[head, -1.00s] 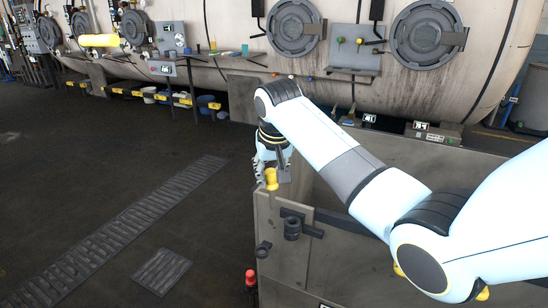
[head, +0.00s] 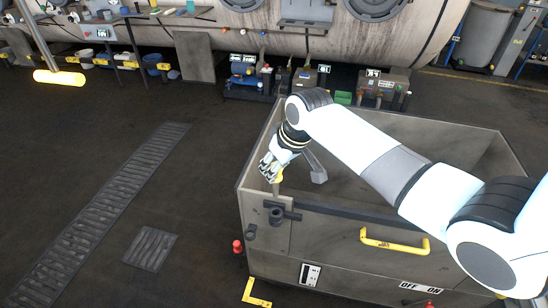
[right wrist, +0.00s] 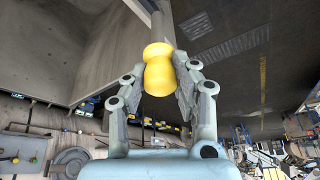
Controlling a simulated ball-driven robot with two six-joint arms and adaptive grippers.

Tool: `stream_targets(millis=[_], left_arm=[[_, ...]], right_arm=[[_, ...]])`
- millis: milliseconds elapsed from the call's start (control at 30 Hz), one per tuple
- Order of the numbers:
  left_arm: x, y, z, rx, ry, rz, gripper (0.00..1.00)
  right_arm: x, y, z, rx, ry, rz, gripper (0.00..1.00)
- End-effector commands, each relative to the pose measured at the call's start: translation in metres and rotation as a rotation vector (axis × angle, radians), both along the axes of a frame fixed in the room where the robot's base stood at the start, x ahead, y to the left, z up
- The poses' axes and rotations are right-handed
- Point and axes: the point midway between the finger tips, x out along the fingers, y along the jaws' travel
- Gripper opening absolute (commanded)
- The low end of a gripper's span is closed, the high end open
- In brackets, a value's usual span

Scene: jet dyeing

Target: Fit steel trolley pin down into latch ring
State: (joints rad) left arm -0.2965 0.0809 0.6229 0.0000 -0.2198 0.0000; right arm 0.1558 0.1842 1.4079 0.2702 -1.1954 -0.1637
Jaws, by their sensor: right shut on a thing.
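The steel trolley pin, with its yellow knob (head: 277,177), is held in my right gripper (head: 271,170). In the right wrist view the gripper (right wrist: 159,62) is shut around the yellow knob (right wrist: 159,76), and the grey shaft (right wrist: 162,24) extends away from it. The latch ring (head: 276,215) is a dark ring on the trolley's near left corner. In the head view the pin appears almost straight above the ring, with a small gap seeming to show between them. The pin's lower end is hard to make out. My left gripper is not in view.
The open grey trolley (head: 350,238) has a yellow handle (head: 394,243) on its front. A red knob (head: 237,246) is beside its left side. Dark floor with grates (head: 151,248) is free to the left. The large machine (head: 330,45) stands behind.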

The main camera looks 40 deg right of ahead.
Motion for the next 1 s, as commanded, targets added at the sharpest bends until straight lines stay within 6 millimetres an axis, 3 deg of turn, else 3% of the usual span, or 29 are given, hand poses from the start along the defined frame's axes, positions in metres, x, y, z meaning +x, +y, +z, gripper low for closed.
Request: stream_targets(millis=[433,1000], left_arm=[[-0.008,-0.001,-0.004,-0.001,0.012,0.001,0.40],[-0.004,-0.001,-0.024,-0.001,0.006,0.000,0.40]], right_arm=[[0.000,0.000,-0.004,0.000,0.000,-0.002,0.00],[0.000,0.000,-0.035,0.000,-0.001,-0.002,0.00]])
